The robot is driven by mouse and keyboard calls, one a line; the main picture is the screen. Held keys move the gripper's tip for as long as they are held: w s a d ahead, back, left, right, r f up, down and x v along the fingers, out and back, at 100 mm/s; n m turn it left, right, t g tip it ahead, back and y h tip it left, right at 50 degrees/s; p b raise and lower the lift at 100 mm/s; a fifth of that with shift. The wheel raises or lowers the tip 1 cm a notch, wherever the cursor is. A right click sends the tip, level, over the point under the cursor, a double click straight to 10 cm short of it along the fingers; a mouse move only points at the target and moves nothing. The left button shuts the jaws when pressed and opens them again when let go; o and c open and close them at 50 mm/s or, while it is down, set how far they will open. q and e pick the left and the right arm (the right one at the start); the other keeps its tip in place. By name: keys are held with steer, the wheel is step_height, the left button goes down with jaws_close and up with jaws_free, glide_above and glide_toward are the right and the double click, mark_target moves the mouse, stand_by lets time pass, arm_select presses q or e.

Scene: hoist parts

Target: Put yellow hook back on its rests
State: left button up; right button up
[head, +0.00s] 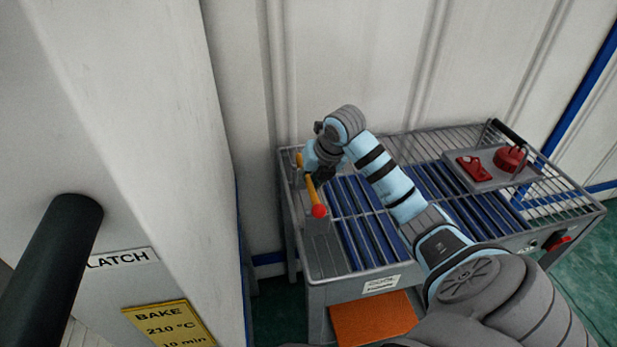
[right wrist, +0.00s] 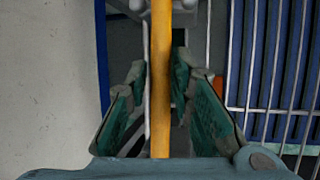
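The yellow hook (head: 311,188) is a slim yellow rod with a red ball at its near end, at the left end of the roller cart. My right gripper (head: 318,172) is around the rod from above. My left gripper is out of view.
The cart (head: 350,280) has blue rollers and a wire-grid top. A grey tray (head: 497,182) on its right holds a red block (head: 474,168) and a red round part (head: 510,158). A white cabinet with a black handle (head: 50,275) stands at the left.

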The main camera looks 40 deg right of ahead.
steer(key=shift+o, duration=0.6)
steer(key=shift+r, duration=0.15)
steer(key=p+v, duration=0.1)
steer(key=v, duration=1.2)
steer(key=shift+w+p, duration=0.3)
steer(key=shift+a, duration=0.1)
